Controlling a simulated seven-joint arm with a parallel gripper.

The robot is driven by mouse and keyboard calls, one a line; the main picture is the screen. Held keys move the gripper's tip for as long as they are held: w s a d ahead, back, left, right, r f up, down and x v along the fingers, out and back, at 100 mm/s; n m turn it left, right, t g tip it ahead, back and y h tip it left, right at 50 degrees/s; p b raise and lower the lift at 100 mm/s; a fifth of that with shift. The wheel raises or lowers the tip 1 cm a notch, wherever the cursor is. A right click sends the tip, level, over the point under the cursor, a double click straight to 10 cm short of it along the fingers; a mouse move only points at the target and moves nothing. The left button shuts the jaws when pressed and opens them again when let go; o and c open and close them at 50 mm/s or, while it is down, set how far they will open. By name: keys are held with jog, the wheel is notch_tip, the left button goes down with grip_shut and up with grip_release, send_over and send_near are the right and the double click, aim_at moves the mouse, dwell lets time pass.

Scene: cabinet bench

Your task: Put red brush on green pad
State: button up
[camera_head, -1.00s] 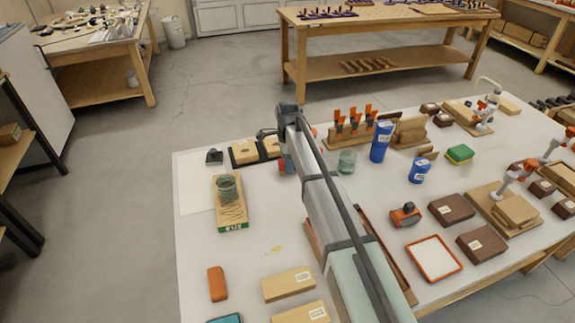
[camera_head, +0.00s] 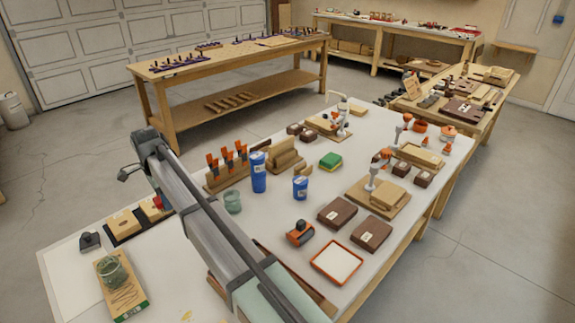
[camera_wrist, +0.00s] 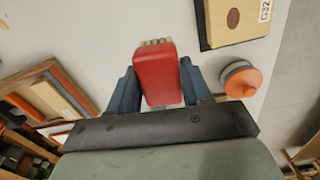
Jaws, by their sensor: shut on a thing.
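My gripper (camera_wrist: 157,66) is shut on the red brush (camera_wrist: 160,82) in the wrist view, with a blue-grey finger on each side. Pale bristles show at the brush's far end. In the head view most of the gripper is hidden behind my arm; a bit of red that looks like the brush (camera_head: 157,203) shows beside the dark tray. A green pad (camera_head: 330,159) with a yellow lower layer lies on the white bench, right of the blue containers. Its top is bare. My gripper is well to its left.
Two blue containers (camera_head: 258,173) and a green glass (camera_head: 232,201) stand between my arm and the pad. Wooden blocks (camera_head: 285,155) are just left of the pad. Brown boxes (camera_head: 337,214) and an orange-rimmed tray (camera_head: 336,262) lie nearer. A dark tray (camera_head: 124,227) holds wooden blocks.

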jog(key=r, duration=0.9)
jog(key=shift+w+d+r, duration=0.15)
jog(key=shift+w+r, duration=0.1)
jog(key=shift+w, duration=0.1)
jog(key=w+d+m, duration=0.2)
jog(key=w+d, duration=0.5)
jog(key=w, duration=0.2)
jog(key=m, duration=0.6)
send_over(331, 158)
notch_tip(331, 158, down, 5)
jog(key=shift+f, duration=5.1)
jog(key=shift+f, duration=0.15)
jog(key=o, duration=1.1)
jog(key=shift+c, duration=0.2)
